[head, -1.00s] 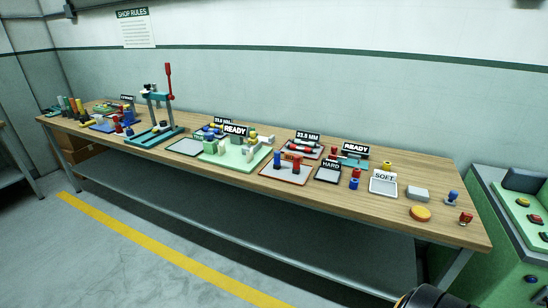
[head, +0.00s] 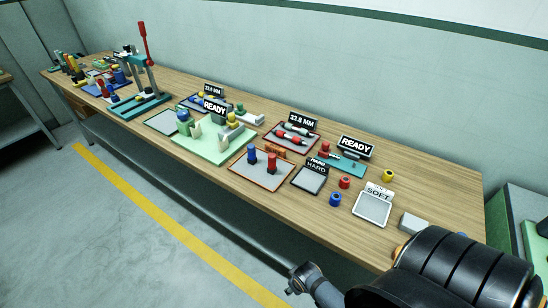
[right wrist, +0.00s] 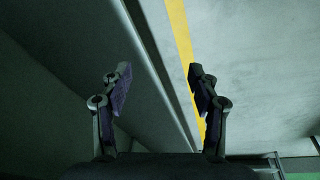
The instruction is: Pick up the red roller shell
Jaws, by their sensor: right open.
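The red roller shell (head: 345,182) appears as a small red ring standing on the wooden bench top (head: 430,205), right of the HARD tray (head: 311,179). A blue ring (head: 335,199) stands just in front of it and a yellow ring (head: 388,176) farther back to the right. My right gripper (right wrist: 159,72) is open and empty in the right wrist view, with floor and a yellow line beyond its fingers. The red shell is not in that view. My right arm covers the lower right of the head view. My left gripper is not in view.
A tray with blue and red pegs (head: 262,178) lies to the left. A grey block (head: 413,222) is near my arm.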

